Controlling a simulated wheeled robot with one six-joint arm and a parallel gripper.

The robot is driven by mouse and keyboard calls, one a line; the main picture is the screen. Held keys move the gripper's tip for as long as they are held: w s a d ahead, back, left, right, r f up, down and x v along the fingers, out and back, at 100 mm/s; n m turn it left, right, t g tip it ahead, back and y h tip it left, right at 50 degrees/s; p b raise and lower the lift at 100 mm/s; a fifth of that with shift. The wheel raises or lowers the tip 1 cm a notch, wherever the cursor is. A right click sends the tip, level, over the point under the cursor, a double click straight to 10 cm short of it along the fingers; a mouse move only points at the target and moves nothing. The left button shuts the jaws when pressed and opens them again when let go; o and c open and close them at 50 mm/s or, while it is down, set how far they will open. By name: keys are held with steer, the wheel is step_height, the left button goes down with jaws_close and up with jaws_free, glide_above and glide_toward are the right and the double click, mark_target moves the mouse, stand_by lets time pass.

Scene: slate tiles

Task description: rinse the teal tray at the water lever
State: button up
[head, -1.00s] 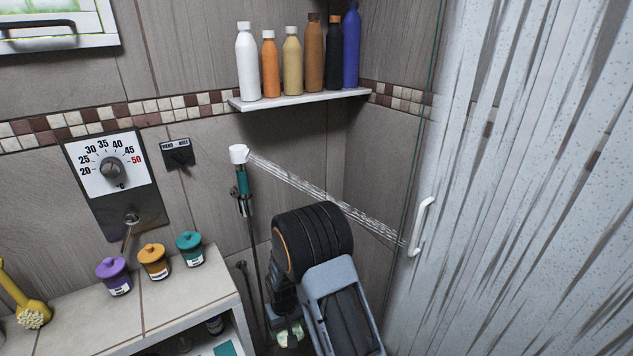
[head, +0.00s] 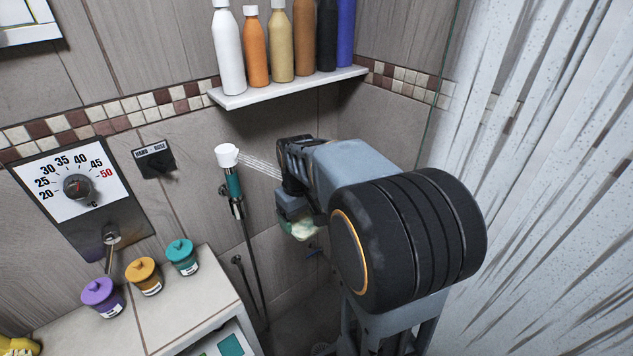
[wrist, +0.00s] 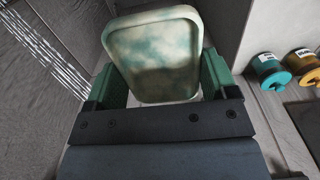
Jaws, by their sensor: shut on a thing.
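The tray (wrist: 152,55) is a shallow rounded rectangle, mottled cream and teal. My gripper (wrist: 160,78) is shut on it, with green fingers at its two sides. In the head view the tray (head: 303,230) shows small and partly hidden below my wrist. The water lever (head: 111,236) sticks out below the temperature dial (head: 77,187) on the wall. Water (head: 257,166) sprays from the white hand shower (head: 228,156) towards my arm. In the wrist view the stream (wrist: 48,50) runs at the left, apart from the tray.
A shelf (head: 290,86) with several bottles hangs above my arm. A purple jar (head: 102,296), an orange jar (head: 145,276) and a teal jar (head: 182,257) stand on the tiled ledge (head: 185,300). A streaked glass panel (head: 540,180) closes off the right. A hand-rose knob (head: 156,160) sits beside the dial.

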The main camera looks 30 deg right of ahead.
steer(key=s+d+r+p, duration=0.15)
steer(key=s+r, duration=0.35)
steer(key=r, duration=0.5)
steer(key=w, duration=0.3)
steer(key=w+f+p, duration=0.1)
steer(key=w, duration=0.2)
steer(key=w+f, duration=0.1)
steer(key=w, duration=0.2)
steer(key=shift+w+a+f, duration=0.15)
steer(key=shift+w+a, duration=0.15)
steer(key=shift+w+f+p, duration=0.2)
steer(key=shift+w+p, duration=0.35)
steer(key=shift+w, duration=0.4)
steer(key=shift+w+f+p, duration=0.2)
steer(key=shift+w+p, duration=0.35)
steer(key=shift+w, duration=0.4)
steer(key=shift+d, duration=0.55)
steer(key=shift+a, duration=0.25)
steer(key=shift+a, duration=0.4)
steer(key=shift+d, duration=0.2)
